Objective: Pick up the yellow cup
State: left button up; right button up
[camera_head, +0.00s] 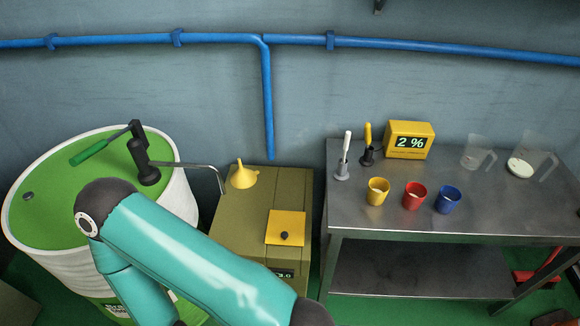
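The yellow cup (377,192) stands upright on the left front part of the metal cart's top (490,217). A little pale content shows inside it. A red cup (414,195) and a blue cup (448,200) stand in a row to its right, apart from it. One of my teal arms crosses the lower left of the view, well to the left of the cart. Neither gripper shows in the view, and nothing touches the yellow cup.
An olive cabinet (230,215) with a yellow funnel (243,176) and a green-topped drum (50,215) stand left.

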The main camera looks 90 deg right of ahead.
aim_at(375, 198)
jog(key=z, duration=0.3)
jog(key=k, duration=2.25)
jog(key=z, duration=1.05)
jog(key=i, duration=1.05)
jog(key=z, duration=0.05)
